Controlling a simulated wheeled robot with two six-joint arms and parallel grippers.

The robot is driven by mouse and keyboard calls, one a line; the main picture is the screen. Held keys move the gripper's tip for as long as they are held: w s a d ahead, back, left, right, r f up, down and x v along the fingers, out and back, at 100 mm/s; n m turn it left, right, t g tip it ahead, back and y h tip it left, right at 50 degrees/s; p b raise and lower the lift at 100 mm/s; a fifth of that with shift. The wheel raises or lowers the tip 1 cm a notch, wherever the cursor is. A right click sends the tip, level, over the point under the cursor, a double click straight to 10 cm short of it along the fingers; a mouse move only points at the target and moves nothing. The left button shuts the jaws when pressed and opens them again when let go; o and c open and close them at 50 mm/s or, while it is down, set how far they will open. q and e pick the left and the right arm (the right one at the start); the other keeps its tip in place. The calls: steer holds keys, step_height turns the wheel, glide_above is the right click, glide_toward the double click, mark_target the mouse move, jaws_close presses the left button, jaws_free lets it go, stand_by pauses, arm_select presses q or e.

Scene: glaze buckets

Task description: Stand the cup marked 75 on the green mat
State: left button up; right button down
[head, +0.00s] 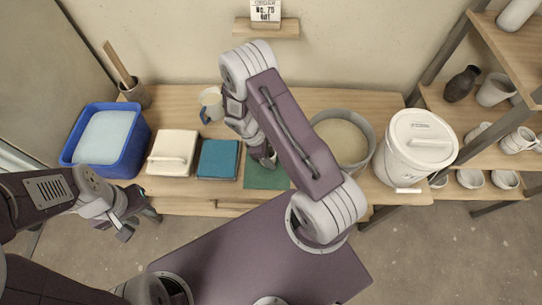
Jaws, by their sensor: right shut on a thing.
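The green mat (266,180) lies at the front edge of the wooden table, partly covered by my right arm. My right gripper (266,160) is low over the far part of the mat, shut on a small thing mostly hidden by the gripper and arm. I cannot tell if that thing is a cup or touches the mat. A pale cup (212,99) with a blue handle stands behind, left of my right arm; no number is readable on it. My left gripper (140,222) is open and empty in front of the table's left part.
A blue tub (142,137), a lidded white box (172,168) and a teal block (218,160) stand left of the mat. A grey basin (371,132) and white bucket (390,173) stand right. A wall card (265,11) reads No. 75.

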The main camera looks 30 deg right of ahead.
steer(key=c, duration=0.5)
jaws_free()
steer(key=shift+f, duration=0.15)
steer(key=shift+r, duration=0.25)
steer(key=p+v, duration=0.2)
steer(key=v, duration=1)
steer(key=s+a+r+m+t+y, duration=0.2)
steer(key=s+r+m+t+y, duration=0.1)
steer(key=s+r+m, duration=0.5)
steer(key=s+m+y, duration=0.1)
steer(key=s+m, duration=0.1)
steer(key=m, duration=0.2)
steer(key=shift+r+t, duration=0.3)
steer(key=shift+r, duration=0.1)
